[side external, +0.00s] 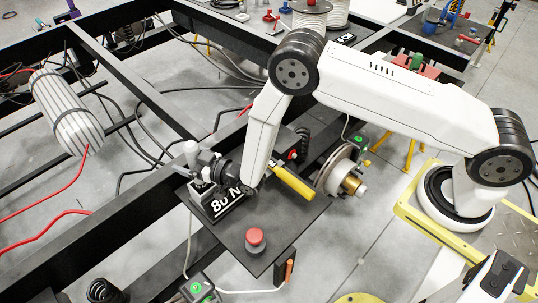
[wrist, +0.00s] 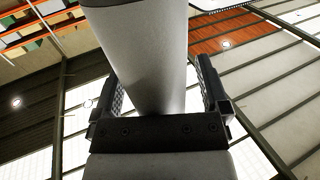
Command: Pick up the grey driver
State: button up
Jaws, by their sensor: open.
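The grey driver (wrist: 140,50) fills the middle of the wrist view as a thick, smooth grey cylinder, with its lower part between the two fingers of my gripper (wrist: 160,98). In the side view, a pale grey rounded end, seemingly the same driver (side external: 190,149), stands up at the tip of my gripper (side external: 201,171). My gripper is open there, low over the dark plate. The driver's lower part is hidden by the gripper.
Black chassis beams (side external: 90,215) and a striped tank (side external: 66,112) are at left.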

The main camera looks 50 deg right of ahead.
dwell(0.3)
grip_shut()
jog(key=shift+r, duration=0.1)
jog(key=shift+r, duration=0.15)
dwell(0.3)
notch_tip(320, 180, up, 10)
dwell(0.8)
dwell(0.6)
